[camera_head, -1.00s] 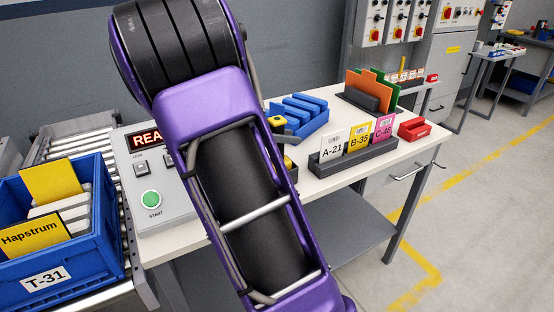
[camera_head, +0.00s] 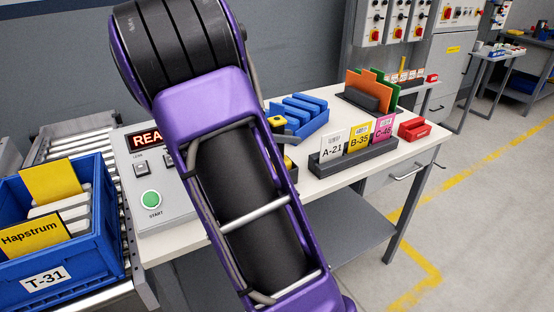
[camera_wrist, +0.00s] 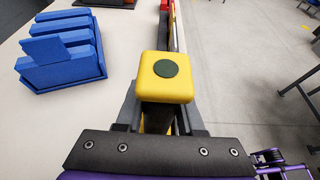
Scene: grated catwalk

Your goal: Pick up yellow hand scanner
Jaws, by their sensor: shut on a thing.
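The yellow hand scanner (camera_wrist: 166,78) has a yellow block-shaped head with a dark round spot on top. In the wrist view it stands between the fingers of my gripper (camera_wrist: 158,120), which is shut on its lower part. The lower part is mostly hidden by the gripper's dark palm. In the head view my purple arm covers most of the scanner; a small yellow and black piece (camera_head: 277,121) shows at the arm's right edge. I cannot tell whether the scanner touches the table.
A blue slotted rack (camera_wrist: 62,55) stands to the left of the scanner. On the white table (camera_head: 318,187) are a card holder (camera_head: 350,160), a red bin (camera_head: 412,130), upright folders (camera_head: 372,88) and a control box (camera_head: 160,205). A blue tote (camera_head: 60,260) sits left on rollers.

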